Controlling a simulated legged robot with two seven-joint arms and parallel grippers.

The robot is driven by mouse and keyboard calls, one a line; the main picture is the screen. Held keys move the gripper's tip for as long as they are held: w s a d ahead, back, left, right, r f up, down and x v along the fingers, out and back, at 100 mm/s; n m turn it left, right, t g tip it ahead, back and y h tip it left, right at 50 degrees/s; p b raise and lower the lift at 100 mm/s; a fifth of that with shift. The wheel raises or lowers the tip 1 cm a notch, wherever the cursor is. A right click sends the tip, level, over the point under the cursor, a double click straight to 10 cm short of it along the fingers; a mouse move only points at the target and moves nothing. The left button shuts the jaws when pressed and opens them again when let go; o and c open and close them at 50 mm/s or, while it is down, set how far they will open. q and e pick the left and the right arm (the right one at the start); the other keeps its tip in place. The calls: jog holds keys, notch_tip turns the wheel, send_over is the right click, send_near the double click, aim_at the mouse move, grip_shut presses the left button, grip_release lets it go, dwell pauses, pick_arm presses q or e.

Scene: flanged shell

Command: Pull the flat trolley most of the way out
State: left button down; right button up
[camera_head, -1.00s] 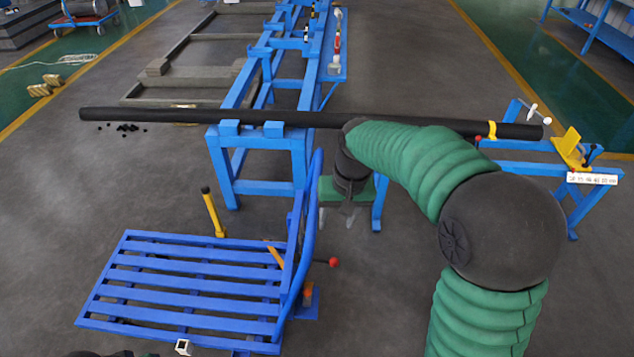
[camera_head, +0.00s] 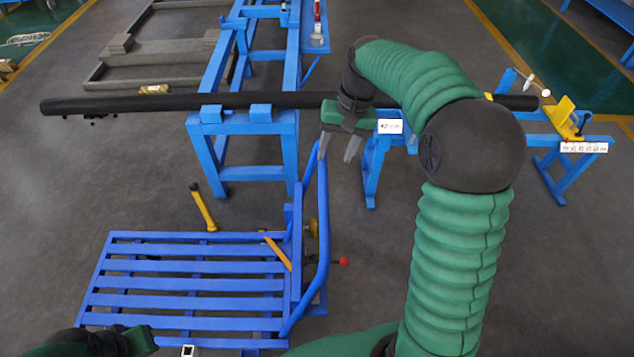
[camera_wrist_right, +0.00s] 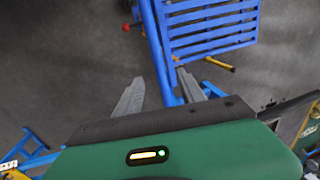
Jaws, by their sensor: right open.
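The flat trolley (camera_head: 190,285) is a blue slatted platform at the lower left of the head view. Its upright blue handle (camera_head: 324,230) stands at its right end. My right gripper (camera_head: 338,152) is open and empty, fingers pointing down at the top of the handle. In the right wrist view the handle (camera_wrist_right: 158,50) runs up between the two open fingers (camera_wrist_right: 160,92); I cannot tell whether they touch it. The trolley's slats (camera_wrist_right: 212,28) show beyond. Part of my left gripper (camera_head: 135,341) shows at the lower left edge; its fingers are hidden.
A long black pipe (camera_head: 180,102) lies across a blue stand (camera_head: 245,125) behind the trolley. A yellow lever (camera_head: 204,208) stands at the trolley's back edge. A smaller blue stand (camera_head: 375,165) is right of the gripper. Grey floor is free left of the trolley.

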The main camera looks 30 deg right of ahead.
send_near(325, 190)
jog(key=f, duration=0.2)
jog(key=a+f, duration=0.1)
jog(key=f, duration=0.2)
jog(key=w+f, duration=0.1)
jog(key=f, duration=0.2)
jog(key=shift+a+f, duration=0.25)
jog(key=shift+s+a+f, duration=0.1)
jog(key=shift+a+f, duration=0.15)
jog(key=shift+f, duration=0.05)
jog(key=shift+d+f, duration=0.15)
jog(key=shift+d, duration=0.1)
jog(key=c, duration=0.4)
grip_shut()
